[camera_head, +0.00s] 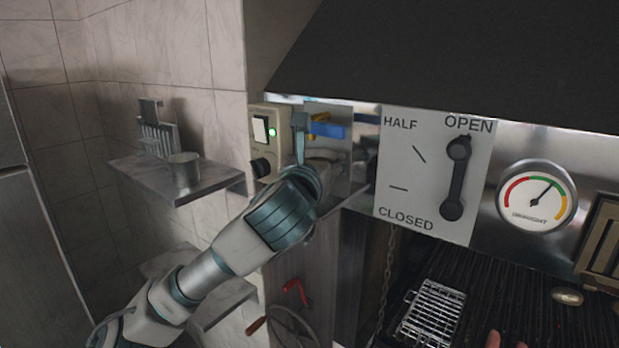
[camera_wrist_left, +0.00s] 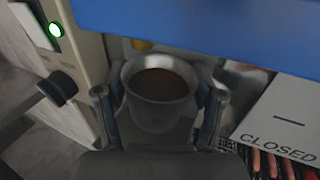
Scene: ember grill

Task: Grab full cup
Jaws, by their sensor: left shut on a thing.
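The full cup (camera_wrist_left: 160,88) is metal-grey and holds dark brown liquid. It stands upright between the two fingers of my left gripper (camera_wrist_left: 160,112) in the left wrist view. The fingers are shut on its sides. In the head view my left gripper (camera_head: 313,150) is in front of the recess beside the switch box, and mostly hides the cup there. My right gripper is not in view.
A blue part (camera_head: 328,130) sits just above the cup. The switch box (camera_head: 265,140) with a green light and black knob is close on the left. The draught lever (camera_head: 455,180) is to the right.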

